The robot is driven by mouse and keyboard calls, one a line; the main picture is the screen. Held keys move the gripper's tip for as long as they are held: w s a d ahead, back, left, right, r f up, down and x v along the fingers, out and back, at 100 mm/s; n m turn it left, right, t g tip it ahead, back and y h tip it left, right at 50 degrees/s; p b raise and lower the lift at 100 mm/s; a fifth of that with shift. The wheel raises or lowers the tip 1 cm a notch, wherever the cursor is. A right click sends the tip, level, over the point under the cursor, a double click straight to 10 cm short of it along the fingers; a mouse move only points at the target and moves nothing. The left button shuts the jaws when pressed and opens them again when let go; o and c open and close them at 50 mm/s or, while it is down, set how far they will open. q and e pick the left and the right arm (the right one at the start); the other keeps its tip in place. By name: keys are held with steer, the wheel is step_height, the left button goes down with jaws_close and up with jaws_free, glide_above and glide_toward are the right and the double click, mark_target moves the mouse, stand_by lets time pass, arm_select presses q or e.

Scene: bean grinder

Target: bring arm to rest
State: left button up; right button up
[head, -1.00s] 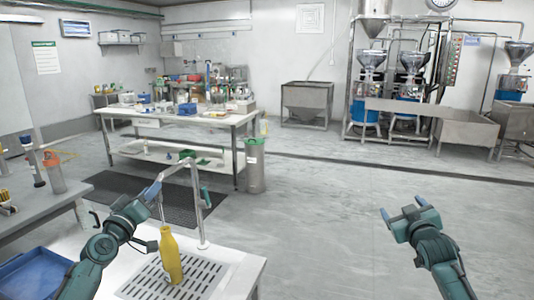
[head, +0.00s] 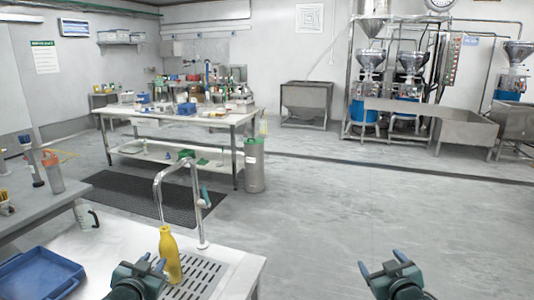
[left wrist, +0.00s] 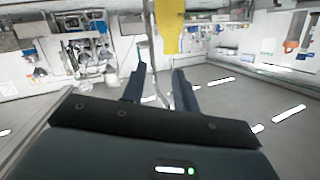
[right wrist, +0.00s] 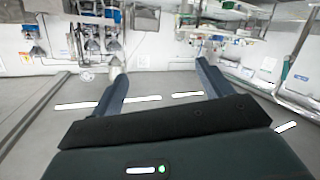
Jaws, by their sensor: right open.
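My left gripper (head: 152,262) is low in the head view, in front of and just left of the yellow bottle. Its two fingers are apart with nothing between them, as the left wrist view (left wrist: 158,85) also shows. My right gripper (head: 379,268) is at the bottom right of the head view, over open floor. Its fingers are spread and empty in the right wrist view (right wrist: 160,85). The yellow bottle (head: 169,254) stands upright on the slotted drain plate (head: 205,280) under the tap. The bottle also shows at the top of the left wrist view (left wrist: 168,25).
A metal tap (head: 199,205) rises from the white counter (head: 115,240). A grey steel canister (head: 254,170) stands by the back table. The floor at the right is clear.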

arm_select(q)
steer(key=s+d+f+g+h, duration=0.1)
steer(key=s+d+f, duration=0.3)
steer(key=s, duration=0.6)
steer(key=s+d+f+g+h, duration=0.1)
steer(key=s+d+f, duration=0.4)
steer(key=s, duration=0.6)
steer(key=s+d+f+g+h, duration=0.1)
steer(key=s+d+f+g, duration=0.2)
steer(key=s, duration=0.8)
step_height(320, 180, down, 2)
steer(key=d, duration=0.2)
steer(key=shift+d+f+n, duration=0.25)
steer(key=shift+d+n, duration=0.05)
steer(key=shift+d, duration=0.1)
arm_select(e)
steer(key=s+a+f+g+y, duration=0.1)
steer(key=s+a+f, duration=0.4)
steer(key=s, duration=0.5)
steer(key=s+a+f+g+y, duration=0.1)
steer(key=s+a+f, duration=0.3)
steer(key=s, duration=0.7)
steer(key=s+a+f+g+y, duration=0.1)
steer(key=s+a+f+g, duration=0.2)
steer(key=s, duration=0.8)
step_height(320, 180, down, 3)
steer(key=a, duration=0.2)
steer(key=shift+a+r+m, duration=0.2)
steer(key=shift+a+m, duration=0.1)
steer(key=shift+a, duration=0.1)
